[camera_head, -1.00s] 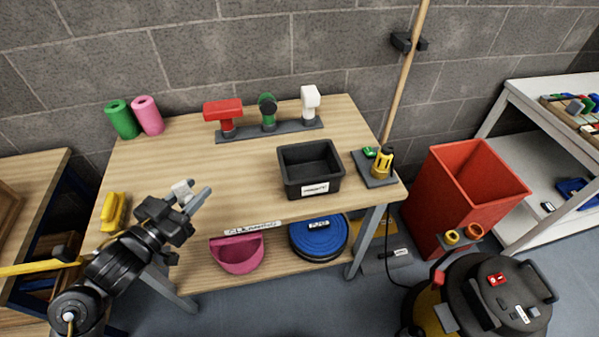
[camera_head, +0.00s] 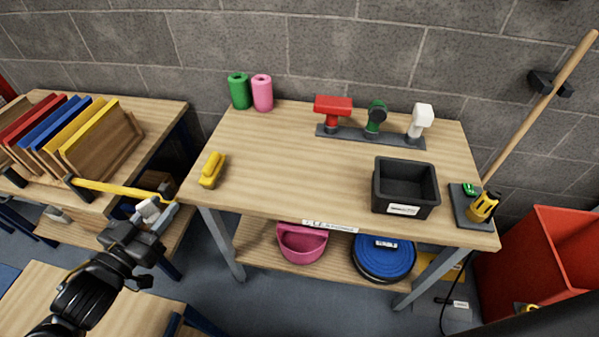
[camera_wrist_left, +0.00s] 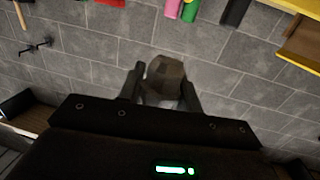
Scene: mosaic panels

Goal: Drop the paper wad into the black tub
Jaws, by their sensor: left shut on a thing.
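The black tub (camera_head: 405,205) stands empty on the right front part of the wooden table, with a white label on its front. My left gripper (camera_head: 155,214) is shut on the white paper wad (camera_head: 148,209), left of the table and well apart from the tub. In the left wrist view the wad (camera_wrist_left: 166,78) sits between the two fingers (camera_wrist_left: 163,92), looking greyish in shadow. The right gripper is not in view.
A yellow object (camera_head: 212,170) lies at the table's left edge. Green (camera_head: 239,91) and pink (camera_head: 262,93) rolls stand at the back left. A rack with red, green and white tools (camera_head: 372,137) stands behind the tub. The table's middle is clear. A yellow bar (camera_head: 120,189) passes near my gripper.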

